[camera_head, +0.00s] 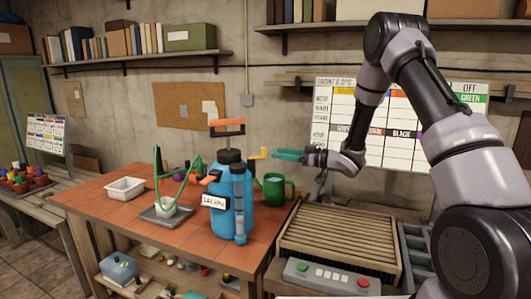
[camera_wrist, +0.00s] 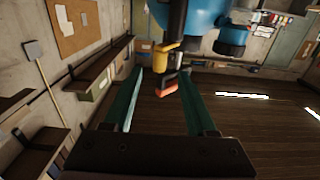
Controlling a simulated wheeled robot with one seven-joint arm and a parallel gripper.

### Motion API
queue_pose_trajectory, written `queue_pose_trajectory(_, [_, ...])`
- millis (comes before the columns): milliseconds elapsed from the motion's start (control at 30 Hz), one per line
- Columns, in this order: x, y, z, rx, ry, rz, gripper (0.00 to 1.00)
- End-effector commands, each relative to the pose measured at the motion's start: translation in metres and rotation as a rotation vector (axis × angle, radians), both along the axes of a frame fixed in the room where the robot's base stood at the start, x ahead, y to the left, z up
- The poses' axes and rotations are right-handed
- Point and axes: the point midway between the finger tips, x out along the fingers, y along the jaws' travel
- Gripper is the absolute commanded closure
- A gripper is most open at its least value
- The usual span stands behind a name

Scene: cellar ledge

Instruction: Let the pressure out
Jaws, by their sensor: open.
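A blue pressure sprayer tank (camera_head: 221,205) stands upright on the red-tiled bench, with a black cap and an orange pump handle (camera_head: 227,121). A white tag on it shows a kPa reading, too small to read surely. A small yellow part (camera_head: 263,153) sticks out at the tank's upper right. In the wrist view the yellow part (camera_wrist: 160,55) and a red-orange tip (camera_wrist: 172,93) show by the tank (camera_wrist: 205,18). My gripper (camera_head: 276,154) has teal fingers, open, close to the yellow part. The red-orange tip appears between the fingers in the wrist view; contact cannot be told.
A green mug (camera_head: 273,190) stands right of the tank, below my gripper. A slatted crate (camera_head: 340,245) and a button panel (camera_head: 325,277) are at the right.

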Motion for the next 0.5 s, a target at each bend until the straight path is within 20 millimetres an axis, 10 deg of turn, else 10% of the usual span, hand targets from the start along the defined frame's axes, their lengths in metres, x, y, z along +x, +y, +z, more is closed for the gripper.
queue_pose_trajectory(500, [0.024,0.064,0.0,-0.001,0.0,-0.002,0.43])
